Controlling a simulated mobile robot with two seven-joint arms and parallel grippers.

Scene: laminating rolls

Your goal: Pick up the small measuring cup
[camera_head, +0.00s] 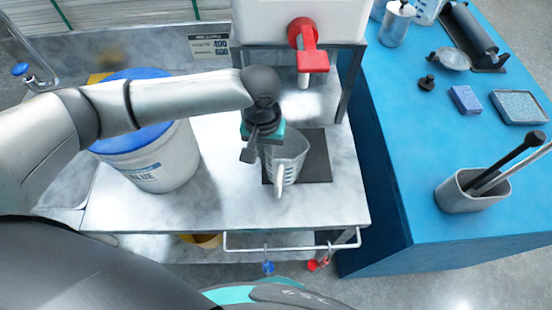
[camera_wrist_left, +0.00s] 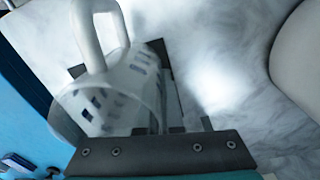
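The small measuring cup (camera_head: 287,160) is clear with dark markings and a white handle toward the front. It stands over a dark mat (camera_head: 316,158) on the grey marbled cart top. My left gripper (camera_head: 252,150) points down at the cup's left, back side, very close to it. In the left wrist view the cup (camera_wrist_left: 112,95) fills the left middle, its handle at the top. The gripper's dark mount crosses the bottom of that view. Its fingers are partly hidden beside the cup, so their opening and any contact are unclear. My right gripper does not show.
A white bucket with a blue lid (camera_head: 162,165) stands left of the cup. A white tank with a red tap (camera_head: 308,45) is behind it. The blue table (camera_head: 430,120) on the right holds a grey tool holder (camera_head: 472,192) and other items. The cart's front right is clear.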

